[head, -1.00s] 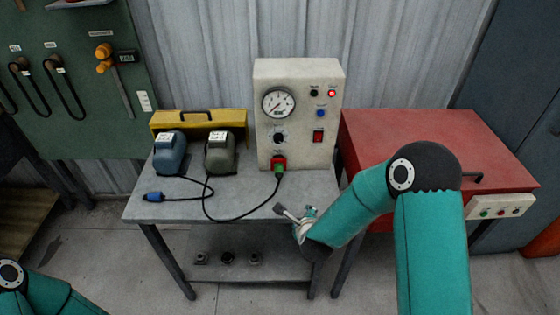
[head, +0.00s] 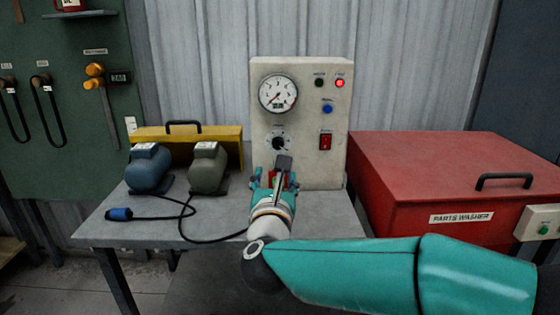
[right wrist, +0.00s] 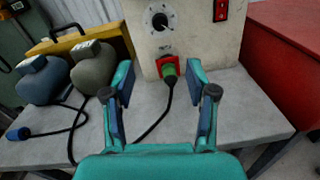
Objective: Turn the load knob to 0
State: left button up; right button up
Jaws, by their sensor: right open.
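The load knob (head: 279,143) is a black round knob on a pale dial on the front of the cream test box (head: 338,120). It also shows in the right wrist view (right wrist: 160,21), its pointer tilted to the upper left. A round gauge (head: 278,93) sits above it. My right gripper (head: 275,178) is open and empty in front of the box, below the knob. In the right wrist view its fingers (right wrist: 160,82) stand either side of a green plug (right wrist: 169,75) in a red socket, apart from it. My left gripper is out of view.
A black cable runs from the plug across the grey bench (head: 108,220). Blue (head: 148,168) and olive (head: 207,167) motors stand left, before a yellow case (head: 222,137). A red switch (head: 325,142) is right of the knob. A red parts washer (head: 400,195) stands at right.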

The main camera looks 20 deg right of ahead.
aim_at(278, 145)
jog(key=p+x, duration=0.3)
jog(key=x, duration=1.3)
jog(key=shift+w+d, duration=0.1)
jog(key=shift+w, duration=0.2)
jog(key=c, duration=1)
jog(key=shift+d, duration=0.35)
grip_shut()
jog(key=shift+a, duration=0.25)
jog(key=shift+n, duration=0.3)
